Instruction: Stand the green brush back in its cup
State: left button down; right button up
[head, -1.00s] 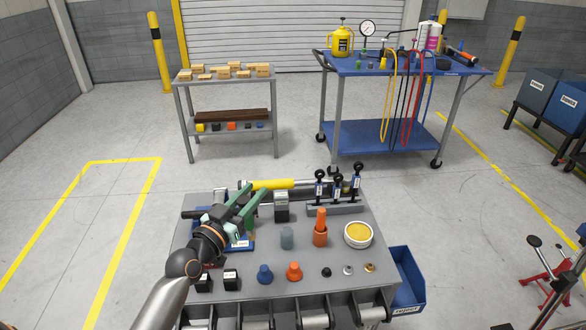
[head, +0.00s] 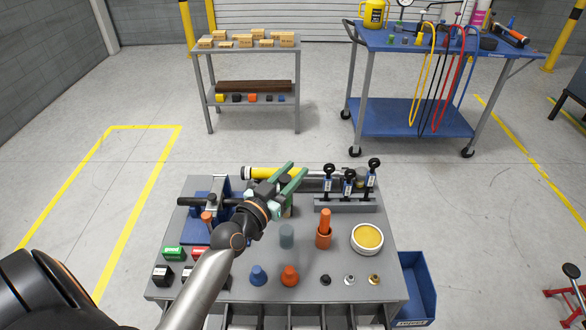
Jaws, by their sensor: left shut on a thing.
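A dark green part between the fingers (head: 286,190) looks like the green brush. A grey-green cup (head: 287,236) stands upright just in front of and below the gripper. The gripper appears above and behind the cup, apart from it. My right gripper is not in view.
An orange brush stands in an orange cup (head: 323,238) right of the grey-green cup. A round yellow-topped tin (head: 367,239), a clamp row (head: 345,204) and a blue fixture (head: 197,234) stand around. Blue and orange cones (head: 289,275) and small knobs line the front.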

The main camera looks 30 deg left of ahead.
pick_arm(q)
jog(key=shift+f+b, duration=1.5)
jog(key=shift+f, duration=0.6)
jog(key=shift+p, duration=0.4)
jog(key=shift+f, duration=0.15)
notch_tip(320, 180, down, 4)
jog(key=b, duration=0.3)
jog(key=shift+f+b, duration=0.1)
jog(key=shift+b, duration=0.2)
jog(key=shift+c, duration=2.4)
grip_release()
